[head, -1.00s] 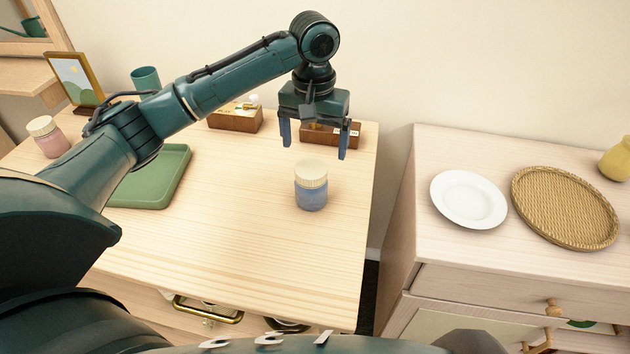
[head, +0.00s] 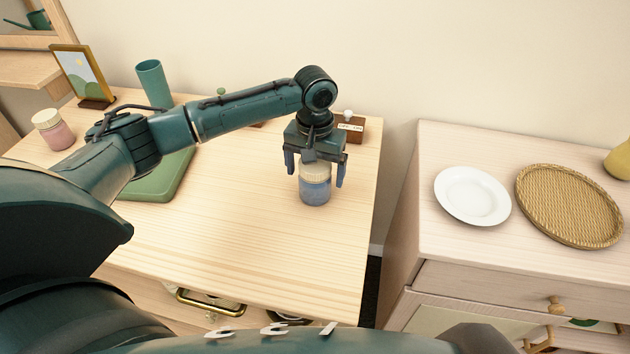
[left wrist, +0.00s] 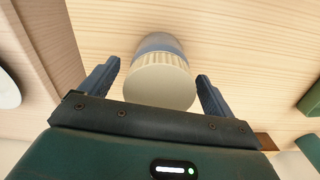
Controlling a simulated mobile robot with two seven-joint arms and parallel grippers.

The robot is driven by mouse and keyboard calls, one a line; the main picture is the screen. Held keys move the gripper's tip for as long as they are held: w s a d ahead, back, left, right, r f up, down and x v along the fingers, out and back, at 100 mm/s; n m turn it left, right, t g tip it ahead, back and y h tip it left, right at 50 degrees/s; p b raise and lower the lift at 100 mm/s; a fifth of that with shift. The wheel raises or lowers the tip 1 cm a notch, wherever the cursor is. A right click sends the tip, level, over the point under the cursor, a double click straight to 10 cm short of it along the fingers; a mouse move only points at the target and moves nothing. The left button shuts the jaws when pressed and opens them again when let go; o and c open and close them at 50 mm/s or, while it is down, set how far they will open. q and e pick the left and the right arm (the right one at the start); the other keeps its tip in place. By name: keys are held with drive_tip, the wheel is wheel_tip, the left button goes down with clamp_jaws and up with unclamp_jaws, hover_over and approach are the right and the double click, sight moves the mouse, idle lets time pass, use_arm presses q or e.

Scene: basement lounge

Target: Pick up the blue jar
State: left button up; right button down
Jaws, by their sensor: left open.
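The blue jar (head: 316,190) has a cream ribbed lid and stands upright on the light wooden table, near its right edge. My left gripper (head: 315,175) is open and lowered over the jar, with one finger on each side of it. In the left wrist view the jar's lid (left wrist: 160,83) lies between the two spread fingers of the left gripper (left wrist: 160,88), with gaps on both sides. The jar's blue body shows beyond the lid. My right gripper is not in view.
A green tray (head: 160,187) lies under my left arm. A pink jar (head: 53,130), a picture frame (head: 82,76) and a teal cup (head: 153,84) stand at the left. A wooden box (head: 350,128) is behind the gripper. A white plate (head: 472,195) and woven tray (head: 567,205) lie on the right cabinet.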

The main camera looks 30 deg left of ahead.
use_arm(q)
drive_tip(key=shift+c, duration=0.6)
drive_tip(key=c, duration=1)
drive_tip(key=shift+r, duration=0.15)
